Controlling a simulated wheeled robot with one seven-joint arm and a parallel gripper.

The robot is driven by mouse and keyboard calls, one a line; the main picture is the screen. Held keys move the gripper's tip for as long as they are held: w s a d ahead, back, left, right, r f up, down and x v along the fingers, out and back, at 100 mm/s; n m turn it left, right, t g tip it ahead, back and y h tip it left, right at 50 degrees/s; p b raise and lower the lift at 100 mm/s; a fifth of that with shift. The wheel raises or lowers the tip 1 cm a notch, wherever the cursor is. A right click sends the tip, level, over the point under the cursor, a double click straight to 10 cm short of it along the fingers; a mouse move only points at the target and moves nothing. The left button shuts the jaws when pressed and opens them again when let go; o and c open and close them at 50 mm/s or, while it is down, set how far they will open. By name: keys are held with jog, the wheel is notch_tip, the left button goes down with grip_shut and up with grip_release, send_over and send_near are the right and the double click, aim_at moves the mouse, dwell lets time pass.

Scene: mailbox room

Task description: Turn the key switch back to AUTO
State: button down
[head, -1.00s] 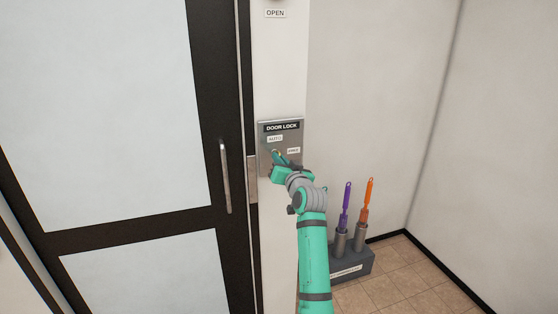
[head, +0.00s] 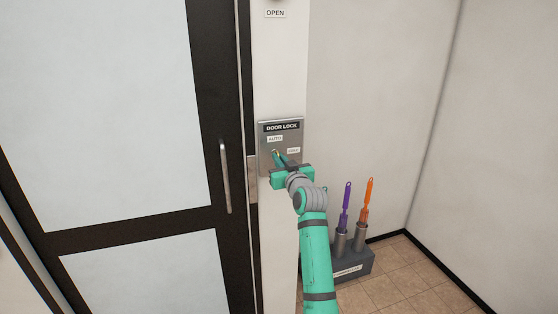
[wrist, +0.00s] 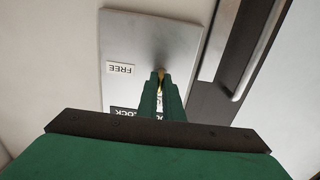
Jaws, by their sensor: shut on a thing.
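The grey DOOR LOCK plate (head: 294,127) is on the white wall strip beside the door; it also shows, upside down, in the wrist view (wrist: 180,35). Its AUTO label (head: 275,139) is upper left and its FREE label (head: 293,150) lower right; FREE also shows in the wrist view (wrist: 120,69). My gripper (head: 279,156) is at the plate below AUTO. In the wrist view my gripper (wrist: 161,88) is shut on the small brass-coloured key (wrist: 161,78). My fingers hide most of the key and switch, so its exact angle cannot be told.
A dark-framed door (head: 215,105) with a vertical handle (head: 225,178) stands just left of the plate. A grey holder (head: 350,268) with a purple-handled tool (head: 346,205) and an orange-handled tool (head: 367,200) is on the floor at lower right.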

jog(key=shift+f, duration=0.1)
jog(key=c, duration=1.9)
grip_release()
jog(key=v, duration=1)
jog(key=shift+s+d, duration=0.15)
jog(key=shift+s, duration=0.25)
